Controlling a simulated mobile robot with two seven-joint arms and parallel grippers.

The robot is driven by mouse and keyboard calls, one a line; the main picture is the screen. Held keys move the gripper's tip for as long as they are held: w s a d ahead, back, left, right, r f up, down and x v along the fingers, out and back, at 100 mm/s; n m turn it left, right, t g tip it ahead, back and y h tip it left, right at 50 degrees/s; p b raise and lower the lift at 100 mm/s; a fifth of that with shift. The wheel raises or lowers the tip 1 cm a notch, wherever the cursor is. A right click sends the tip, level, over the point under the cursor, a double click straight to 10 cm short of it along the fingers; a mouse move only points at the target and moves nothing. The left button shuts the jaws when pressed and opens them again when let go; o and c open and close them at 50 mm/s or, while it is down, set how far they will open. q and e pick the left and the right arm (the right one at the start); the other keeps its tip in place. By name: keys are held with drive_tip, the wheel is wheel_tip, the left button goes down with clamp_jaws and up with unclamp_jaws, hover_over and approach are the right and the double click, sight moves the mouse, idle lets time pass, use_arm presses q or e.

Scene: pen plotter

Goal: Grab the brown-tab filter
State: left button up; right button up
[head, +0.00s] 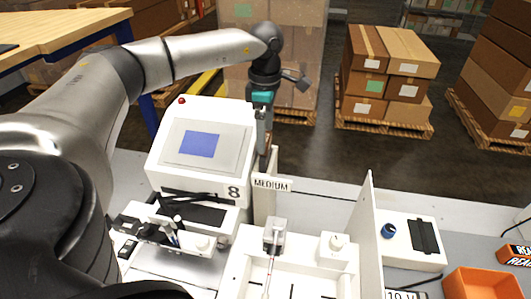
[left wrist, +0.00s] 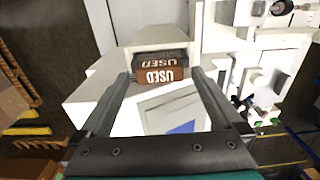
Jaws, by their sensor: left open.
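My left gripper (head: 263,140) reaches down beside the white machine with the blue screen (head: 197,144), behind the MEDIUM sign (head: 272,184). Just beyond the fingertips is a brown tab (left wrist: 159,76) marked USED in white, at a white holder (left wrist: 105,78). A darker piece behind it bears the same word upside down. The tab looks level with the gap, apart from both fingers. In the head view only a brown sliver shows near the fingertips. The filter's body is hidden. My right gripper is not in view.
The white machine stands close left of the gripper in the head view. A white tray unit (head: 240,262) and an upright white panel (head: 364,215) stand in front and right. An orange bin (head: 484,284) is at far right. Pallets of boxes (head: 385,75) stand behind.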

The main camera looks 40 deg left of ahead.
use_arm(q)
clamp_jaws()
idle(0.8)
